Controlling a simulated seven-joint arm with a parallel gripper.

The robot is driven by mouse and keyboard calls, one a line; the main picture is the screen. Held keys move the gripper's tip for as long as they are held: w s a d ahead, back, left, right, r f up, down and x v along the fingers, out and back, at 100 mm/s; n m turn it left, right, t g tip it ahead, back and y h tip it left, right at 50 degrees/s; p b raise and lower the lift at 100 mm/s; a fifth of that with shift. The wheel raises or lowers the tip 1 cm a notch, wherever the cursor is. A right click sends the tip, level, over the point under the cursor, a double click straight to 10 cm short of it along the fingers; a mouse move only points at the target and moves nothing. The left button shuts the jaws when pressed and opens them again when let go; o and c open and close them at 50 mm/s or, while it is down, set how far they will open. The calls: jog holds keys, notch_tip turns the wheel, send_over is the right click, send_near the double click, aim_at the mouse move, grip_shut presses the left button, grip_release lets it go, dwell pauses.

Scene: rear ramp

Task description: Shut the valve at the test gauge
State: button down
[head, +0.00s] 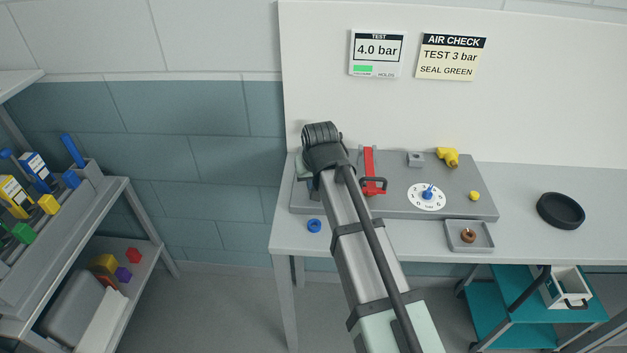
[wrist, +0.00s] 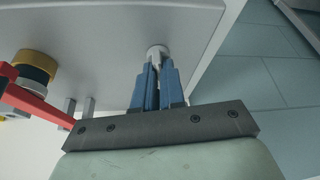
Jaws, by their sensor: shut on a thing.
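The test gauge (head: 377,53) is a wall display reading 4.0 bar with a green bar and the word HOLDS. My gripper (wrist: 157,70) has blue fingers, shut on a small pale round knob (wrist: 157,50) on the grey panel in the wrist view. Whether this knob is the valve I cannot tell. A red lever (head: 369,165) stands on the grey base plate (head: 325,207) right of my arm; a red bar (wrist: 38,101) shows left of the fingers in the wrist view.
A white dial with a blue pointer (head: 428,194), a yellow fitting (head: 448,156) and a yellow knob (head: 474,196) sit on the plate. A blue ring (head: 314,225), a tray (head: 485,247) holding a brown ring, and a black round dish (head: 560,211) are on the bench.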

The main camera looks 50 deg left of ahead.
jog(key=shift+m, duration=0.4)
jog(key=m+t+h, duration=0.1)
jog(key=m, duration=0.2)
jog(key=shift+s+a+m, duration=0.1)
jog(key=shift+a+m, duration=0.05)
jog(key=shift+m, duration=0.25)
jog(key=m+h, duration=0.1)
jog(key=m, duration=0.1)
jog(key=m+t+h, duration=0.1)
jog(key=m, duration=0.2)
jog(key=shift+a+m, duration=0.15)
jog(key=shift+m, duration=0.15)
jog(key=m+h, duration=0.2)
jog(key=m, duration=0.3)
jog(key=shift+a, duration=0.15)
jog(key=m+h, duration=0.1)
jog(key=m, duration=0.1)
jog(key=m+g+h, duration=0.1)
jog(key=m, duration=0.2)
jog(key=shift+m, duration=0.4)
jog(key=c, duration=1.2)
grip_release()
